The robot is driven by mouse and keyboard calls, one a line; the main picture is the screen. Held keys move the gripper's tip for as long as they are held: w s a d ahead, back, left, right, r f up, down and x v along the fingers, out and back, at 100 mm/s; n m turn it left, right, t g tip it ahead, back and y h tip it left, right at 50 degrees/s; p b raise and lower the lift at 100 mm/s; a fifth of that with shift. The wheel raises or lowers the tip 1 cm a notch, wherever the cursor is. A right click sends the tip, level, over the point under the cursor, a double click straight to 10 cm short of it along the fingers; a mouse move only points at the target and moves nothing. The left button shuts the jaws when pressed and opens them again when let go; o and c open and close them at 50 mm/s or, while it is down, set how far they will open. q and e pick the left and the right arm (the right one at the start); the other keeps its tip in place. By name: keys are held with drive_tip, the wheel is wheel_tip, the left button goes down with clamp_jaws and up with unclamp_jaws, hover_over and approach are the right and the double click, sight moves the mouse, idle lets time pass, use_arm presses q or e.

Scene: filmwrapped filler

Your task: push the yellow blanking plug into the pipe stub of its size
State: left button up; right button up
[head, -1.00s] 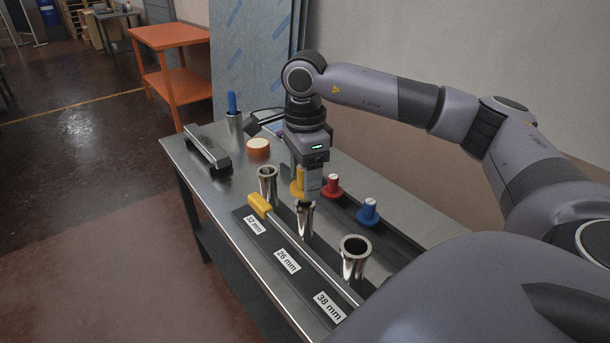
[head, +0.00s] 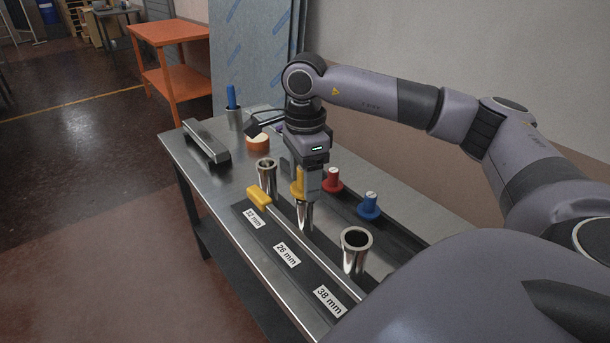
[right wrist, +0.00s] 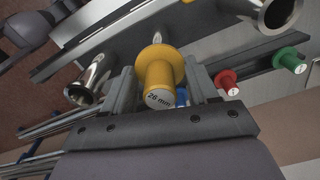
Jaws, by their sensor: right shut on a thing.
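My right gripper (head: 305,192) is shut on the yellow blanking plug (head: 296,184). In the right wrist view the plug (right wrist: 160,76) sits between the fingers, its flange outward, and "26 mm" reads on its near end. In the head view it is right over the middle pipe stub (head: 305,218), which lines up with the "26 mm" label (head: 287,255). The fingers hide the stub's mouth, so I cannot tell whether plug and stub touch. The other stubs, at the "32 mm" (head: 266,175) and "38 mm" (head: 354,256) labels, are open and empty. My left gripper is out of view.
A red plug (head: 333,181) and a blue plug (head: 369,206) stand behind the stubs; a green plug (right wrist: 290,59) shows in the wrist view. A metal bar handle (head: 207,142) and an orange-white roll (head: 257,144) are at the left.

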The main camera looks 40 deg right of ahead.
drive_tip(key=shift+f+b, duration=0.4)
drive_tip(key=shift+f, duration=0.3)
drive_tip(key=o, duration=1.3)
drive_tip(key=shift+r, duration=0.1)
drive_tip(key=shift+o, duration=0.2)
